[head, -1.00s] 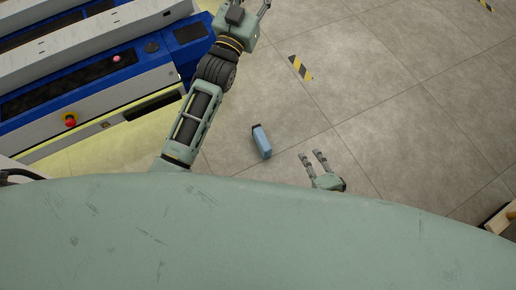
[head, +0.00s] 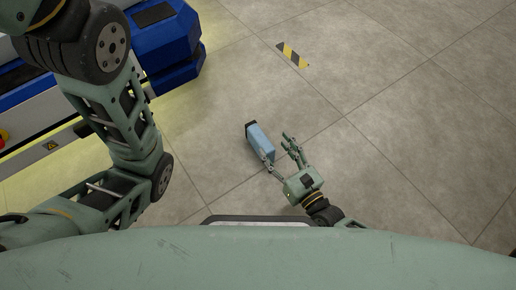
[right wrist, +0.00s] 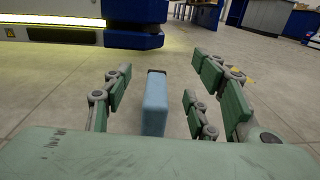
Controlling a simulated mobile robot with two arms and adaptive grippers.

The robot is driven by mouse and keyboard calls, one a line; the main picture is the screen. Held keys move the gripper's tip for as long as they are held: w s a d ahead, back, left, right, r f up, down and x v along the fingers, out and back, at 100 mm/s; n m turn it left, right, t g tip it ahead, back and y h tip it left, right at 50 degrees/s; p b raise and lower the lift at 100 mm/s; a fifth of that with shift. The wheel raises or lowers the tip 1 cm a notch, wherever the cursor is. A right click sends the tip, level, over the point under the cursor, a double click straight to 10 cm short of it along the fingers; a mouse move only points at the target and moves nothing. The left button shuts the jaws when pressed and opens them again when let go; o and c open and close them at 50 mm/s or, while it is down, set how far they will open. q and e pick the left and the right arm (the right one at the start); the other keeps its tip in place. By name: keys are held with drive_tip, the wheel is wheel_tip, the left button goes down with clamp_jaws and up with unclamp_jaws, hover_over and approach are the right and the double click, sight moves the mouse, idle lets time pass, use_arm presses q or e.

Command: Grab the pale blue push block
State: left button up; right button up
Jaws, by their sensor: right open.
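The pale blue push block (head: 260,141) lies on the grey floor, with a black end facing away from me. My right gripper (head: 279,151) is open just to the right of it and nearer to me, one finger beside the block's near end. In the right wrist view the block (right wrist: 155,104) shows between the spread fingers of the right gripper (right wrist: 160,98), beyond the palm. I cannot tell whether a finger touches it. My left arm fills the left of the head view, but its gripper is out of the frame.
A blue and white machine (head: 172,50) stands at the upper left, with a lit yellow strip of floor along it. It also shows in the right wrist view (right wrist: 135,22). A yellow and black floor marking (head: 293,55) lies beyond the block. The floor to the right is clear.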

sight(263, 144)
wheel_tip(263, 144, down, 7)
drive_tip(key=b, duration=0.4)
drive_tip(key=shift+f+b, duration=0.2)
drive_tip(key=shift+b, duration=0.1)
drive_tip(key=b+x, duration=0.3)
drive_tip(key=x, duration=0.4)
drive_tip(key=shift+f, duration=0.1)
drive_tip(key=shift+w+a, duration=0.15)
drive_tip(key=shift+w, duration=0.1)
drive_tip(key=shift+c, duration=0.4)
clamp_jaws()
drive_tip(key=shift+r, duration=0.2)
